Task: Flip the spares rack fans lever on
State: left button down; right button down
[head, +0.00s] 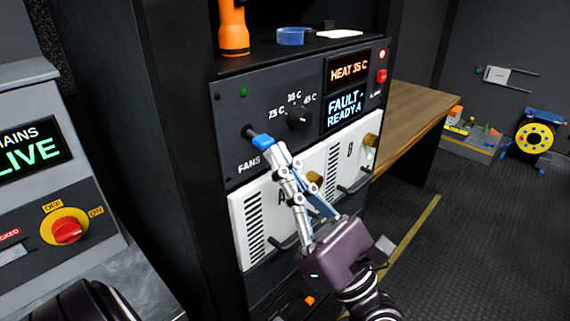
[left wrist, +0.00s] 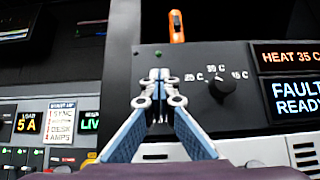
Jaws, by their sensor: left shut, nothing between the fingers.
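The fans lever (head: 262,140) sticks out from the dark rack panel above the FANS label. It has a dark shaft and a bright blue end that points down and to the right. My left gripper (head: 277,152) is shut and empty, with its fingertips right at the lever's blue end; I cannot tell whether they touch. In the left wrist view the shut fingertips (left wrist: 159,76) are in front of the panel and hide most of the lever. My right gripper is not in view.
A temperature knob (head: 299,116) and the display reading FAULT - READY: A (head: 344,108) are right of the lever. An orange torch (head: 233,28) and blue tape (head: 291,36) are on top. A mains panel (head: 40,190) stands left.

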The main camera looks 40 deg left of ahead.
pick_arm(q)
jog(key=shift+a+g, duration=0.2)
jog(key=shift+g, duration=0.1)
jog(key=shift+a, duration=0.3)
jog(key=v, duration=1.2)
jog(key=shift+s+f, duration=0.1)
